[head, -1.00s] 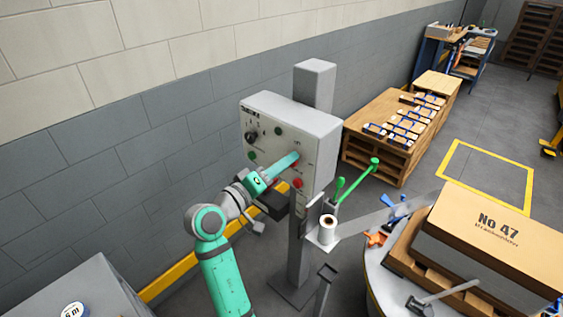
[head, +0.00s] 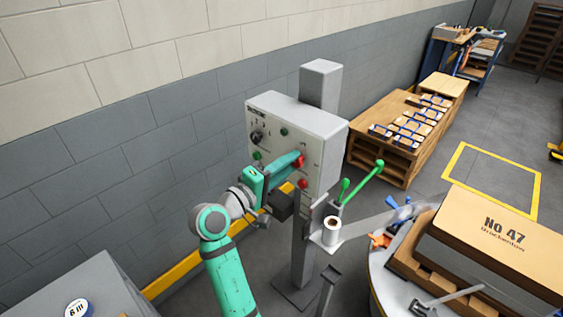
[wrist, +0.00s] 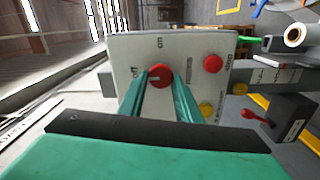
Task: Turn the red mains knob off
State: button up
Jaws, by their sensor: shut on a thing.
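The red mains knob (head: 301,162) is on the right part of the grey control box's front. It also shows in the wrist view (wrist: 160,73), between my gripper's two green fingers. My gripper (head: 297,163) is shut on the knob, a finger on either side. In the wrist view an "on" label is above the knob and an "off" label to its left. A pale mark shows on the knob's face, but I cannot tell for sure which label it points to.
A red button (head: 303,184) sits just below the knob. A black dial (head: 257,137) and green buttons are further left. Green levers (head: 364,184) and a white roll (head: 331,229) stand to the right, by a turntable bearing a large box (head: 490,235).

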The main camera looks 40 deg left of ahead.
jog(key=o, duration=1.1)
jog(key=shift+d, duration=0.2)
jog(key=shift+c, duration=0.2)
jog(key=s+a, duration=0.1)
jog(key=s, duration=0.9)
jog(key=shift+s, duration=0.35)
